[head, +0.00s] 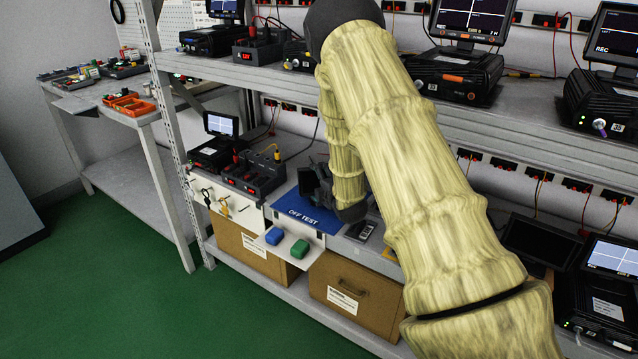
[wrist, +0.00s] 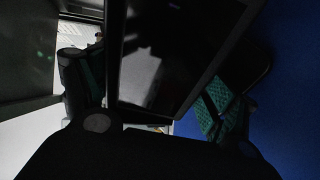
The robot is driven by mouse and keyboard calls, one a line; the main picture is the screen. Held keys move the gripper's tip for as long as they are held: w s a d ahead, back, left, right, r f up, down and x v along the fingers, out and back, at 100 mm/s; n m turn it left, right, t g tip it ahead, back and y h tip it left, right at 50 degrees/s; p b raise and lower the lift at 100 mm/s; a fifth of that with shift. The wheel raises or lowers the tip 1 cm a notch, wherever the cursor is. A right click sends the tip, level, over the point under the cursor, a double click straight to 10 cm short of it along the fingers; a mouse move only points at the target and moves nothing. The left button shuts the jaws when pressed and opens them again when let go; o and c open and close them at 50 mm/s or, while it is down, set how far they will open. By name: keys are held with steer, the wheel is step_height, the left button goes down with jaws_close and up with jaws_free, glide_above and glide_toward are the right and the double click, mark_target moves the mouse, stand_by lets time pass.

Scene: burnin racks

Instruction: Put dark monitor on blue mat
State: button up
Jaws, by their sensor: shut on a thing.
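The dark monitor (wrist: 175,55) fills the middle of the wrist view, its black screen unlit and faintly reflecting. My gripper (wrist: 155,95) is shut on it, with green-padded fingers on its two sides. In the head view the monitor (head: 308,180) shows as a small dark shape, upright over the back of the blue mat (head: 290,208). The mat, lettered OFF TEST, lies on the lower shelf, and it also shows at the right of the wrist view (wrist: 298,85). My arm partly hides the gripper. I cannot tell whether the monitor touches the mat.
A lit monitor (head: 221,124) and boxes with red switches (head: 252,178) stand left of the mat. Blue (head: 274,236) and green (head: 299,249) blocks lie in front. Another dark screen (head: 540,242) stands at the right. The upper shelf edge (head: 270,82) runs above.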

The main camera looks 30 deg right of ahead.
steer(key=o, duration=1.3)
steer(key=shift+f, duration=0.15)
steer(key=shift+c, duration=0.2)
steer(key=shift+r, duration=0.2)
steer(key=v, duration=1.2)
steer(key=shift+d, duration=0.1)
